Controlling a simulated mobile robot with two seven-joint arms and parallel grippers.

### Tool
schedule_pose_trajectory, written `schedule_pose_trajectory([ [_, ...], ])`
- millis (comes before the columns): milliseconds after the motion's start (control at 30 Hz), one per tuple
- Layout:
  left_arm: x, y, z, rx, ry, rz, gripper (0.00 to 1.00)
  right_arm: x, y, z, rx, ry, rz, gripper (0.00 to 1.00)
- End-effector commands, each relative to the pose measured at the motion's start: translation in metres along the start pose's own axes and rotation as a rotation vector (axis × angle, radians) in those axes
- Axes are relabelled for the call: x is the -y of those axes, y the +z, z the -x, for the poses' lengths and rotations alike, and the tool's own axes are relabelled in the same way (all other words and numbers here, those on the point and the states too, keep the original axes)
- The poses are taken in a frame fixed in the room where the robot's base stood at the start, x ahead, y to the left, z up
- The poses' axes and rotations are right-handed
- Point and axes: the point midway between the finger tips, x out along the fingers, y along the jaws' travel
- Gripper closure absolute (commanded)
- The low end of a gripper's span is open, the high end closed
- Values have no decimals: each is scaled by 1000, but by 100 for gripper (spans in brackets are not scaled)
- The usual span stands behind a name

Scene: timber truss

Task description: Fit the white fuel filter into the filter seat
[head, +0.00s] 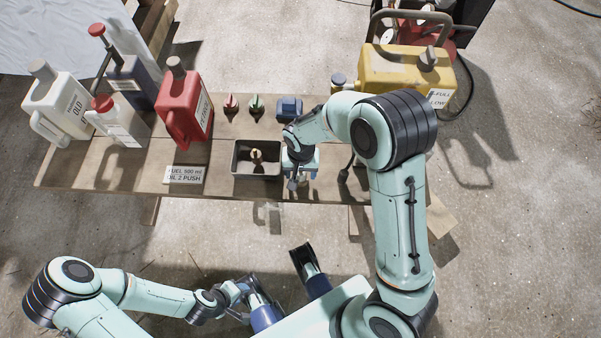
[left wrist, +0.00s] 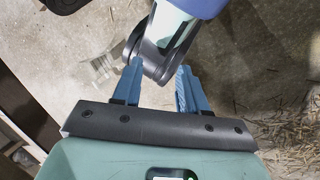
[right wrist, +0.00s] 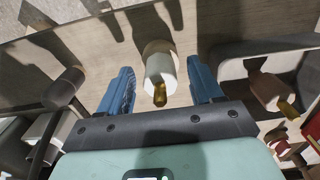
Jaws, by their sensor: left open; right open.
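A white cylinder with a brass tip, which looks like the fuel filter (right wrist: 159,68), shows in the right wrist view between the fingers of my right gripper (right wrist: 158,80). The fingers are open, with a gap on both sides of it. In the head view my right gripper (head: 298,181) is over the table's front edge, right of a dark tray, and its wrist hides what is under it. My left gripper (left wrist: 160,76) is open and empty, low in front of the table. I cannot tell which part is the filter seat.
The dark tray (head: 238,168) holds a small brass-coloured part. A yellow machine (head: 395,68) stands at the right. Small red and green parts lie behind the tray.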

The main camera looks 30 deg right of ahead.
Motion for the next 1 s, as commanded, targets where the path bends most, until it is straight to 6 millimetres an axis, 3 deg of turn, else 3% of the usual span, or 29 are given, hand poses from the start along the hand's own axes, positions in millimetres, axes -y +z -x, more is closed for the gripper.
schedule_pose_trajectory([
  [33,0,0,0,0,0,0,57,0,0,0,0,0,0,45],
  [200,0,0,0,0,0,0,57,0,0,0,0,0,0,95],
  [500,0,1,0,2,0,0,57,0,0,2,0,0,0,95],
  [667,-1,5,4,14,0,-1,57,0,0,12,-2,-2,0,95],
  [867,-5,17,14,45,1,-3,57,1,-1,48,-5,-5,0,95],
  [1000,-6,22,23,62,-1,-3,57,1,-1,89,-5,-6,1,95],
])
